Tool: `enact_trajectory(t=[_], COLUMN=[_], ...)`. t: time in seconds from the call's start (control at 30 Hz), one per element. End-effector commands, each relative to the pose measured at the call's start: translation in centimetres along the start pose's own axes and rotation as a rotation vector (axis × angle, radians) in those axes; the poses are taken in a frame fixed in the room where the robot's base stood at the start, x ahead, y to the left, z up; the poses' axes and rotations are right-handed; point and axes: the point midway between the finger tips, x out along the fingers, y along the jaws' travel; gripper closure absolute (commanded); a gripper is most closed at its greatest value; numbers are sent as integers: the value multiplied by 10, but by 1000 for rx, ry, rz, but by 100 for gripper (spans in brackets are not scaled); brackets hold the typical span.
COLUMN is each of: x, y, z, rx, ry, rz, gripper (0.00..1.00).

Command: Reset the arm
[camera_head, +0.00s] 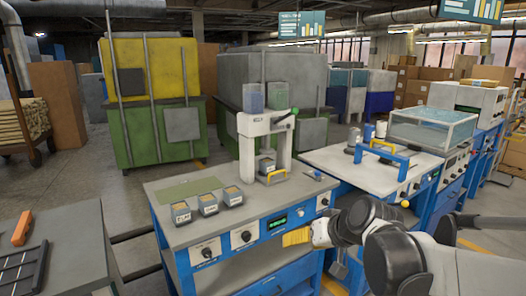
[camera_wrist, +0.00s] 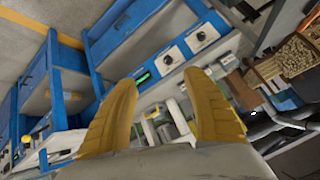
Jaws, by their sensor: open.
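My gripper (camera_wrist: 163,112) shows in the wrist view as two yellow fingers standing wide apart. Nothing is held between them. In the head view my gripper (camera_head: 297,237) is beside the front face of the blue workbench, at the right of its control panel. My dark and grey arm (camera_head: 392,250) reaches in from the lower right, bent, and hides part of the bench front and floor. In the wrist view the blue bench front with its knobs (camera_wrist: 201,36) lies beyond the fingers, tilted.
The blue workbench (camera_head: 165,190) carries several small dark boxes (camera_head: 207,203) and a white press (camera_head: 247,140). A grey table (camera_head: 75,235) is at the lower left. Open floor lies behind the benches.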

Motion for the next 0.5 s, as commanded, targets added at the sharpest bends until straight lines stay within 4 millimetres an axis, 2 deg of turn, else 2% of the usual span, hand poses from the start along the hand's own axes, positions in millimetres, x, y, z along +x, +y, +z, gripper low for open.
enact_trajectory(t=[0.03,0.2,0.33,0.5], x=[-22,-82,-116,-139], y=[0,11,23,37], z=[17,77,122,162], rx=[-2,-6,-7,-9], ry=[-13,-51,-70,-81], rz=[34,166,260,342], gripper=[41,41,41,41])
